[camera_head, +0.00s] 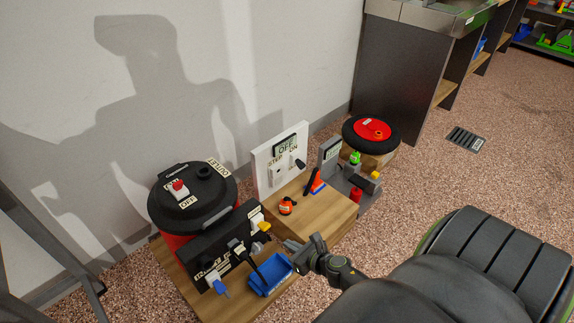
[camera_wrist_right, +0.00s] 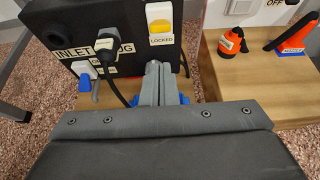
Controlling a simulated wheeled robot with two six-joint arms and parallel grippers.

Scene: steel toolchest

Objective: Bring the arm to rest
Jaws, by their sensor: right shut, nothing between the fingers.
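My right gripper (camera_head: 290,246) comes in from the lower right in the head view. It is shut and empty, above the blue bin's edge and in front of the black panel box (camera_head: 222,246). I cannot tell whether the fingertips touch the box. My left gripper is not in view.
A blue bin (camera_head: 268,274) sits on the wooden base. A red and black vacuum (camera_head: 193,200) stands behind the box. A wooden block (camera_head: 320,212) to the right bears a small orange item (camera_head: 287,205). A grey cabinet (camera_head: 405,62) stands behind; speckled floor is open at right.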

